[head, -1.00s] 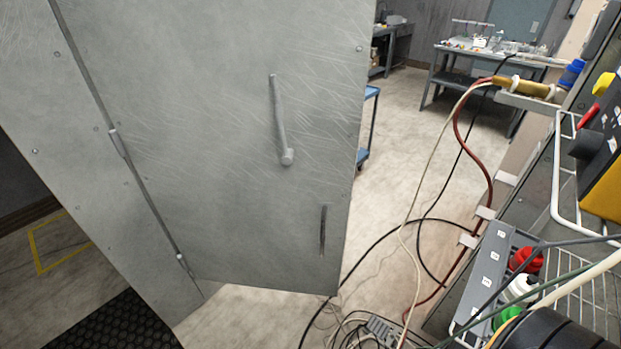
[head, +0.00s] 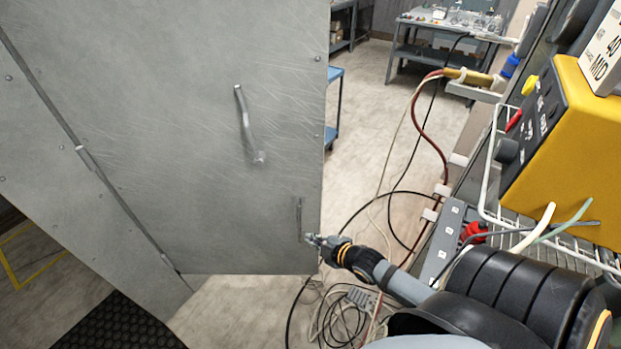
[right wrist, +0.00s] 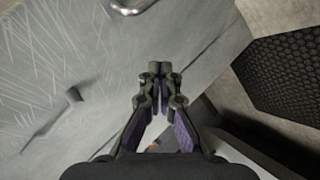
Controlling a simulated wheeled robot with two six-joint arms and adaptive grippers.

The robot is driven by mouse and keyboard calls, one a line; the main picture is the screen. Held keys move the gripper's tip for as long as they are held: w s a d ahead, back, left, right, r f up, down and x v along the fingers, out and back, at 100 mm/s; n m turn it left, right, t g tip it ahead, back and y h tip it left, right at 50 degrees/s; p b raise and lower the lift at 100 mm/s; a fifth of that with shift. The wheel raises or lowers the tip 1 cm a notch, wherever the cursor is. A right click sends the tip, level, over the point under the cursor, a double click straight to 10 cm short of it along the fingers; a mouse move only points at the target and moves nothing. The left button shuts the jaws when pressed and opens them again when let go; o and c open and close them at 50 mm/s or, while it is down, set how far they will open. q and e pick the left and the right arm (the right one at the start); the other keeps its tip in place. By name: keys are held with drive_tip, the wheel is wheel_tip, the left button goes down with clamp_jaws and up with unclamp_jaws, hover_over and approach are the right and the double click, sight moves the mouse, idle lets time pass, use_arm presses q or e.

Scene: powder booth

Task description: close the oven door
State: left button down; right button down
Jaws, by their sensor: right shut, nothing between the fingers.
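The oven door (head: 190,130) is a large grey scratched metal panel hinged along its left side, and it stands open. A bar handle (head: 247,125) is on its middle. A small dark slot or latch (head: 299,218) is near its lower right edge. My right gripper (head: 312,240) is shut and empty, close to the door's lower right edge beside the slot; I cannot tell whether it touches. In the right wrist view the shut fingers (right wrist: 160,72) point over the door face (right wrist: 90,90), with part of the handle (right wrist: 130,5) at the top. My left gripper is out of view.
A yellow control box (head: 565,150) and a wire rack (head: 490,200) stand at the right. Cables (head: 345,315) lie coiled on the floor below the door. A black mat (head: 118,325) lies at the lower left. Workbenches stand far back.

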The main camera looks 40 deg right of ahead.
drive_tip(key=w+d+r+n+t+y, duration=0.1)
drive_tip(key=w+d+r+n+t, duration=0.1)
drive_tip(key=d+r+n+t, duration=0.15)
drive_tip(key=n+t+b, duration=0.2)
drive_tip(key=n+b, duration=0.2)
drive_tip(key=b, duration=0.2)
approach(302, 175)
drive_tip(key=w+a+f, duration=0.1)
drive_tip(key=w+a, duration=0.1)
drive_tip(key=a, duration=0.1)
drive_tip(key=w, duration=0.1)
drive_tip(key=w+d, duration=0.1)
drive_tip(key=w+r, duration=0.1)
drive_tip(key=shift+d+y, duration=0.3)
drive_tip(key=shift+y, duration=0.1)
drive_tip(key=shift+w+d+f, duration=0.1)
drive_tip(key=shift+w+d, duration=0.2)
drive_tip(key=shift+w, duration=0.1)
